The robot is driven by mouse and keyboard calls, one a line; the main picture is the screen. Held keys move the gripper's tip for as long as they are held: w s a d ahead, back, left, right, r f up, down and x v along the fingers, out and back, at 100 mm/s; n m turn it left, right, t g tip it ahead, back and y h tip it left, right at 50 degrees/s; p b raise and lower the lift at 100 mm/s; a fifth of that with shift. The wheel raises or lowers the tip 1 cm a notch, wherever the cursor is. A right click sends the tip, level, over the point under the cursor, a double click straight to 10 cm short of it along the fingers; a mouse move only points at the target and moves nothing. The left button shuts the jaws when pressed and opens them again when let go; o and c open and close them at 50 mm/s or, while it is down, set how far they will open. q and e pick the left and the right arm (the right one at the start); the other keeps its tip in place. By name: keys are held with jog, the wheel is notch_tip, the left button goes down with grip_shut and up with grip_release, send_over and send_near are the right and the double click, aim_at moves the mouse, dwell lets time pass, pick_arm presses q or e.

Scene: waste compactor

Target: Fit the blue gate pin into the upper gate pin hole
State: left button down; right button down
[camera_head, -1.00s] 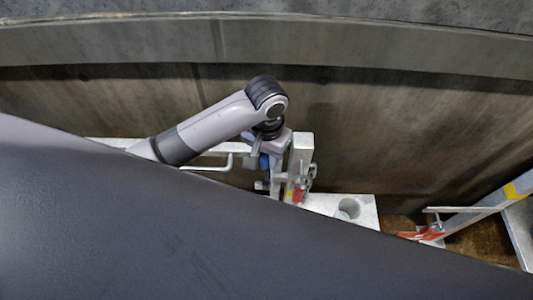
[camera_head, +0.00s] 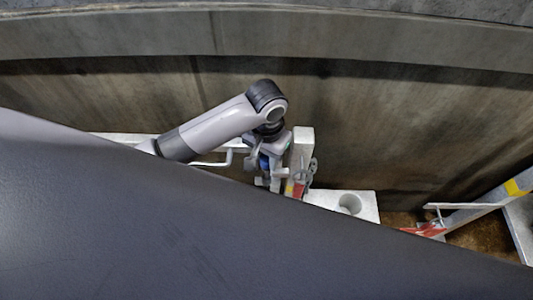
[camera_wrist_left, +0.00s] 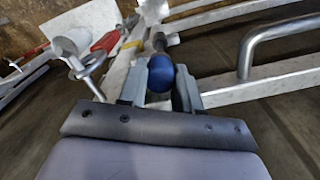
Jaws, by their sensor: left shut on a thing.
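My left gripper (camera_wrist_left: 163,80) is shut on the blue gate pin (camera_wrist_left: 160,75); its rounded blue head shows between the two fingers in the left wrist view. In the head view, the left gripper (camera_head: 266,172) hangs just left of the top of a pale metal gate post (camera_head: 302,146), with a little of the blue pin (camera_head: 264,162) showing. The pin's lower part is largely hidden. I cannot make out the upper gate pin hole or whether the pin is in it. My right gripper is not in view.
A white plate (camera_head: 367,208) with a round socket stands right of the post. A red-handled latch (camera_wrist_left: 105,42) and chain (camera_head: 309,170) are close to the gripper. A second metal frame (camera_head: 490,205) stands far right.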

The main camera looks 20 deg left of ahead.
aim_at(266, 171)
pick_arm(q)
jog(key=shift+f+b, duration=1.2)
jog(key=shift+f, duration=1.75)
jog(key=c, duration=0.7)
grip_release()
jog(key=shift+s, duration=0.1)
jog(key=shift+f, duration=0.1)
notch_tip(266, 171, up, 8)
jog(key=shift+d+f+p, duration=0.1)
jog(key=shift+f+p, duration=0.05)
jog(key=shift+p, duration=0.35)
